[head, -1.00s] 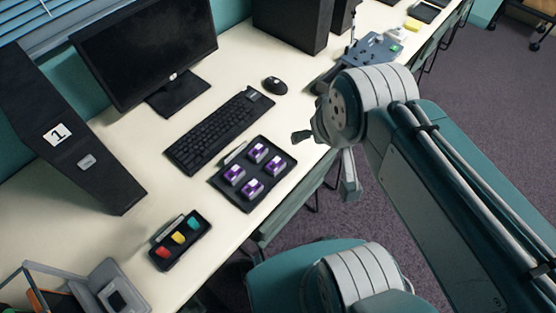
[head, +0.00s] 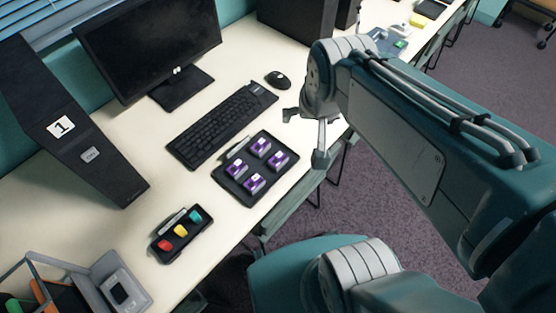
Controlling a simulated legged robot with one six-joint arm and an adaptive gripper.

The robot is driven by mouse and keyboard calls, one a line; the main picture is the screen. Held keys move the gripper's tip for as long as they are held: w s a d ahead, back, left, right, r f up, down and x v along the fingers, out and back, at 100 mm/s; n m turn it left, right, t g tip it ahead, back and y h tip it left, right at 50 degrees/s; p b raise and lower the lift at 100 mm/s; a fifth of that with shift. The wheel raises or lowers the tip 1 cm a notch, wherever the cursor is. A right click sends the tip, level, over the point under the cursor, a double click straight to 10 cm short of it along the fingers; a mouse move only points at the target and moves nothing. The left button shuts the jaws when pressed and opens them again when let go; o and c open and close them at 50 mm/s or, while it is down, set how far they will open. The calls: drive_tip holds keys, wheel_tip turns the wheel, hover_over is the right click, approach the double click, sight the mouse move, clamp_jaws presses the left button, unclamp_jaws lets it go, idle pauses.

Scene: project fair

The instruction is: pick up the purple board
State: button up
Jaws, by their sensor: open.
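The board (head: 232,186) is a dark, flat panel carrying several purple and white blocks (head: 255,182). It lies flat on the cream desk, near its front edge and just in front of the keyboard. My gripper (head: 305,137) is open and empty, with its fingers spread. It is above and to the right of the board in the head view, apart from it. The arm hides part of the desk beyond the gripper.
A keyboard (head: 222,126), mouse (head: 278,80) and monitor (head: 150,45) stand behind the board. A dark panel with red, yellow and teal pieces (head: 181,230) lies to the left. Bare desk separates the two panels.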

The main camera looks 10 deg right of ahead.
drive_tip(key=w+a+f+m+g, duration=0.2)
drive_tip(key=w+f+m, duration=0.3)
drive_tip(key=w+f, duration=0.4)
drive_tip(key=m+g, duration=0.2)
drive_tip(key=m, duration=0.2)
hover_over(278, 159)
wheel_tip(278, 159, down, 13)
drive_tip(key=f, duration=0.5)
drive_tip(key=shift+s+a+f, duration=0.2)
drive_tip(key=shift+a+f, duration=0.05)
drive_tip(key=shift+a, duration=0.1)
drive_tip(key=shift+w+d+f, duration=0.15)
drive_tip(key=shift+d+f, duration=0.05)
drive_tip(key=shift+f, duration=1.2)
drive_tip(key=shift+w+d+f, duration=0.1)
drive_tip(key=shift+d+f, duration=0.05)
drive_tip(key=shift+f, duration=1.2)
drive_tip(key=c, duration=1.2)
